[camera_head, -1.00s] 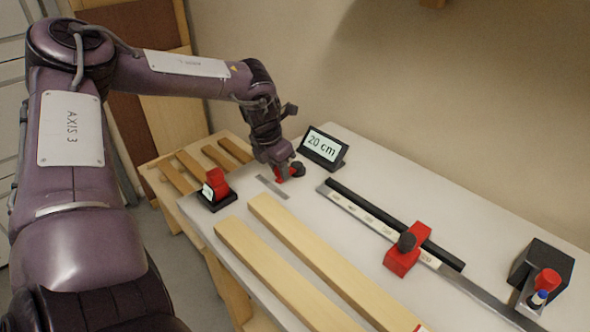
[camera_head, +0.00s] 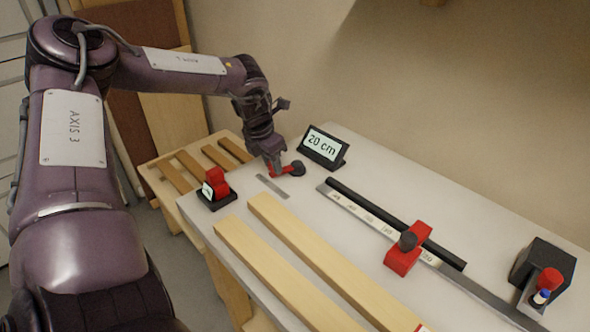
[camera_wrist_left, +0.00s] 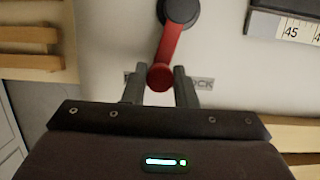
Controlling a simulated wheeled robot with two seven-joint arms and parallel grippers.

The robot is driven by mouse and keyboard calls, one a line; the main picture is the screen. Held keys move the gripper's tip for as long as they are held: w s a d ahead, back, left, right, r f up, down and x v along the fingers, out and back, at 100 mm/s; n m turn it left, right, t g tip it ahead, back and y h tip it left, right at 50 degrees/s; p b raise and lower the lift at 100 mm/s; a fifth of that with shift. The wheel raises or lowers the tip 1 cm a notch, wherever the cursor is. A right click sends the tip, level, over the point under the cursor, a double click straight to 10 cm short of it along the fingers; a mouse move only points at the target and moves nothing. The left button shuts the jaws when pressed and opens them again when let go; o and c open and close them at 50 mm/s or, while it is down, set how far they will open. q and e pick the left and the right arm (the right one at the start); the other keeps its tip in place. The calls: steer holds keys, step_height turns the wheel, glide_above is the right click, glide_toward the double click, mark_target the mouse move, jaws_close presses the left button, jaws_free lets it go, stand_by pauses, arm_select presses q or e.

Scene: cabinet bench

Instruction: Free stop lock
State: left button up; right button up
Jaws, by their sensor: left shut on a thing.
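The stop lock is a red lever (camera_head: 283,171) with a round black pivot (camera_head: 298,168), lying at the far left of the bench. My left gripper (camera_head: 274,169) is at the lever's outer end, with the arm reaching down from above. In the left wrist view the lever (camera_wrist_left: 167,45) runs from its black pivot (camera_wrist_left: 180,10) down to a round red knob (camera_wrist_left: 160,77) between my fingers, which are shut on it. A grey label strip (camera_head: 272,188) lies beside the lever; its lettering is partly hidden by my fingers. My right gripper is not in view.
A display (camera_head: 323,147) reading 20 cm stands behind the lever. A red switch on a black base (camera_head: 216,190) is at the left edge. A ruled rail (camera_head: 360,212) carries a red stop block (camera_head: 404,255). Two wooden bars (camera_head: 300,235) lie in front.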

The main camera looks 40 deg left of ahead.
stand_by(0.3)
arm_select(q)
steer(key=shift+w+a+f+b, duration=0.1)
steer(key=shift+w+a+b, duration=0.15)
steer(key=shift+a, duration=0.2)
steer(key=shift+w+a+b, duration=0.1)
steer(key=shift+a+b, duration=0.1)
steer(key=shift+a, duration=0.2)
steer(key=shift+w+a, duration=0.1)
steer(key=shift+w+a+b, duration=0.25)
steer(key=shift+a+b, duration=0.05)
steer(key=o, duration=0.7)
steer(key=shift+r, duration=0.2)
